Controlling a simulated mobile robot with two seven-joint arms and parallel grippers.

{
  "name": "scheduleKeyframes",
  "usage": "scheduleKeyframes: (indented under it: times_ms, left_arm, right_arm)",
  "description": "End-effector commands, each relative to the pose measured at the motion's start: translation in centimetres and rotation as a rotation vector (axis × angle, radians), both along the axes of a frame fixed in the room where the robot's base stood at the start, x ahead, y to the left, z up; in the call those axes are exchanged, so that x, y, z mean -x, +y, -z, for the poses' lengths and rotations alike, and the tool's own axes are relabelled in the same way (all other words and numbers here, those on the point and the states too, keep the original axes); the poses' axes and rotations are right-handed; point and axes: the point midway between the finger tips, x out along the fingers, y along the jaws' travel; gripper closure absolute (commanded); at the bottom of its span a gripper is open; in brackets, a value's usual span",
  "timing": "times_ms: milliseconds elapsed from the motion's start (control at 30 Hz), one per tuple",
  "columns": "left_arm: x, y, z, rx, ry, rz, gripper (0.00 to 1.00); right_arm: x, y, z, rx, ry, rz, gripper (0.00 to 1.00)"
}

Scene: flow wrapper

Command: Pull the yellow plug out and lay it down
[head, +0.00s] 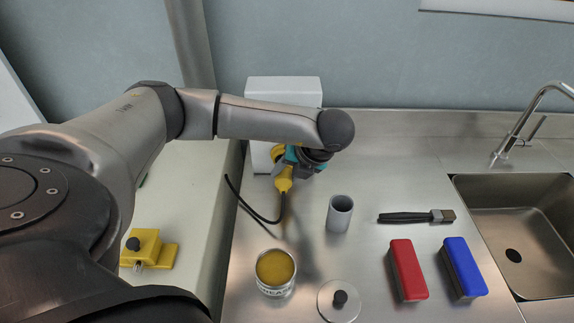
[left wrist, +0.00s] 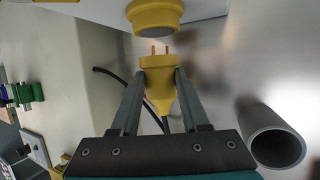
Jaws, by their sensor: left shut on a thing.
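The yellow plug (head: 284,183) is in my left gripper (head: 291,166), with its black cord (head: 262,217) hanging down and trailing left. In the left wrist view, the two fingers (left wrist: 155,80) are shut on the sides of the plug (left wrist: 157,84). Its two metal prongs are bare and point at the yellow socket (left wrist: 154,17), with a small gap between them. The socket (head: 277,152) is on the front of a white box (head: 284,89) and is partly hidden by my gripper in the head view. My right gripper is not in view.
A grey cup (head: 340,213) stands right of the plug; it also shows in the left wrist view (left wrist: 277,138). An open can (head: 275,273), a lid (head: 339,301), a brush (head: 416,217), a red block (head: 407,270) and a blue block (head: 464,269) are on the steel counter. A sink (head: 520,225) is at right.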

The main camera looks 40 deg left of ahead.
Motion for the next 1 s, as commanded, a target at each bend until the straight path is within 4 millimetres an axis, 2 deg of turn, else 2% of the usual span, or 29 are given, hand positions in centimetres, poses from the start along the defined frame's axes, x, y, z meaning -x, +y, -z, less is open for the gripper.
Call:
scheduleKeyframes:
  times_ms: [1000]
  left_arm:
    - [3.1,-2.6,0.0,0.001,0.001,0.002,1.00]
  right_arm:
    - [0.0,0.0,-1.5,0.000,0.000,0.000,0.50]
